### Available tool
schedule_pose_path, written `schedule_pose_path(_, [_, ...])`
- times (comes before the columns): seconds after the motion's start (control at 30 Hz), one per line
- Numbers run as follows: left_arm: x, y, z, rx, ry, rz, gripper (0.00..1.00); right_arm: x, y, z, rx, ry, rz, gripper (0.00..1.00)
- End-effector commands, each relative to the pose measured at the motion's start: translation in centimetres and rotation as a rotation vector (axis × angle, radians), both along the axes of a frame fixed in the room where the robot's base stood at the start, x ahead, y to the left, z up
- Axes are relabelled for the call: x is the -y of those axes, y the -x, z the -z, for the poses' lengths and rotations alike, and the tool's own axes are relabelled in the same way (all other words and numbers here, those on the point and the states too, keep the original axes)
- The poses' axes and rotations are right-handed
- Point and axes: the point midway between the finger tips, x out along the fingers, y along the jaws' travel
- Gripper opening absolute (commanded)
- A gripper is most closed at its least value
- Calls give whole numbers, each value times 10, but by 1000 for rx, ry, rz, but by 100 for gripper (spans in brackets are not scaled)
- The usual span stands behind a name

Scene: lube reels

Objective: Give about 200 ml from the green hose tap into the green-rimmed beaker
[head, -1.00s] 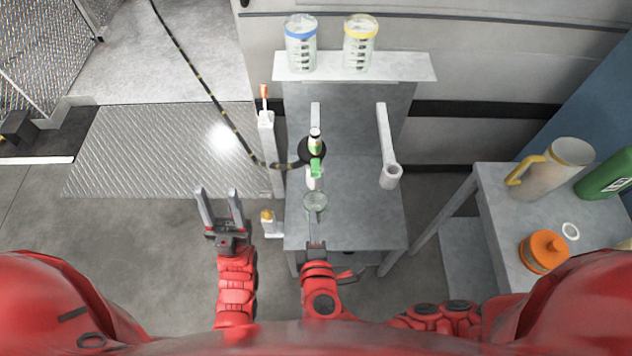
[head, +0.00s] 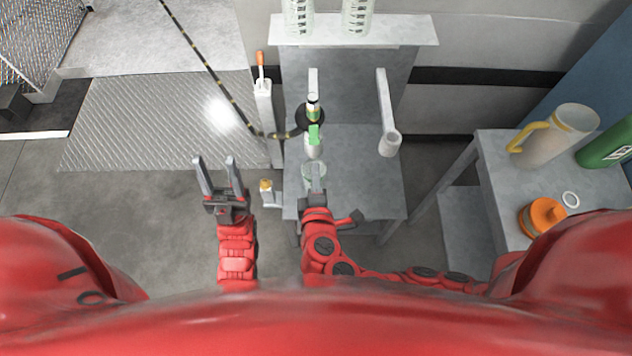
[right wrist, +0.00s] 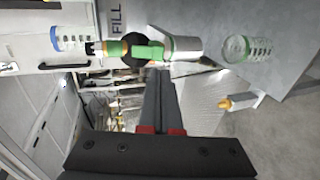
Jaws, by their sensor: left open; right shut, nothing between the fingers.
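The green hose tap (head: 314,134) hangs at the end of the dark hose over the grey stand. In the right wrist view the tap (right wrist: 148,52) shows its green body and silver spout. The green-rimmed beaker (head: 308,168) stands on the stand below the spout, partly hidden by my right gripper. In the right wrist view the beaker (right wrist: 240,48) looks clear, with dark marks; I cannot tell its level. My right gripper (head: 319,172) is shut and empty, in front of the beaker and tap; its fingers (right wrist: 158,75) point towards the tap. My left gripper (head: 216,162) is open and empty, left of the stand.
Two more beakers (head: 299,18) stand on the shelf (head: 354,36) behind. An empty hose holder (head: 389,144) is at the right of the stand. A side table (head: 487,158) holds a jug (head: 560,135), an orange-lidded jar (head: 543,217) and a green bottle.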

Motion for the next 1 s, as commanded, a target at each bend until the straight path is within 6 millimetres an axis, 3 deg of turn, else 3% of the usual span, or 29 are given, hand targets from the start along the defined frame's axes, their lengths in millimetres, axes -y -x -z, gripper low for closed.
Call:
schedule_pose_path(0.03, [0, 0, -10, 0, 0, 0, 50, 1, -10, -3, 1, 3, 9, 0])
schedule_pose_path(0.3, [0, 0, -29, 0, 0, 0, 50, -1, -54, 13, 1, 2, 3, 0])
schedule_pose_path(0.5, [0, 0, -37, -1, 0, 0, 50, -2, -74, 22, 1, 0, 0, 0])
schedule_pose_path(1.0, [0, 0, -39, -1, 0, 0, 50, -2, -82, 28, 0, 0, -1, 0])
